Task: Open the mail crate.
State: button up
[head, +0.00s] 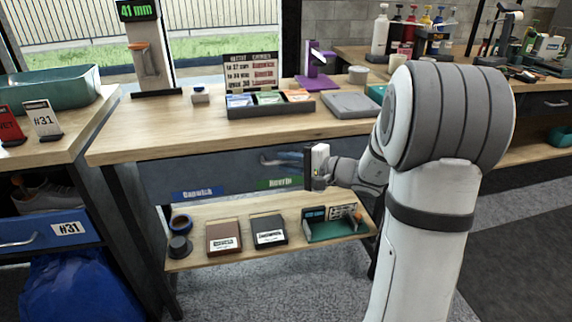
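No thing in the head view is clearly readable as the mail crate. A grey drawer-like front (225,172) lies under the middle workbench, with a blue label (198,194) and a green label (279,183) below it. My gripper (311,168) is in front of the right part of this front, below the bench edge. A pale shape, perhaps a handle or a reflection, shows just left of it. The gripper is seen from behind and the side, so its finger gap and any contact are hidden.
The lower shelf (205,210) carries a brown box (223,229), a dark box (268,222) and a green tray (335,231). A blue drawer (25,236) marked #31 is at the left. The bench top (180,125) holds a sorting tray (268,111) and a grey flat box (352,105).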

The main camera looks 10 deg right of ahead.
jog(key=shift+w+a, duration=0.45)
grip_shut()
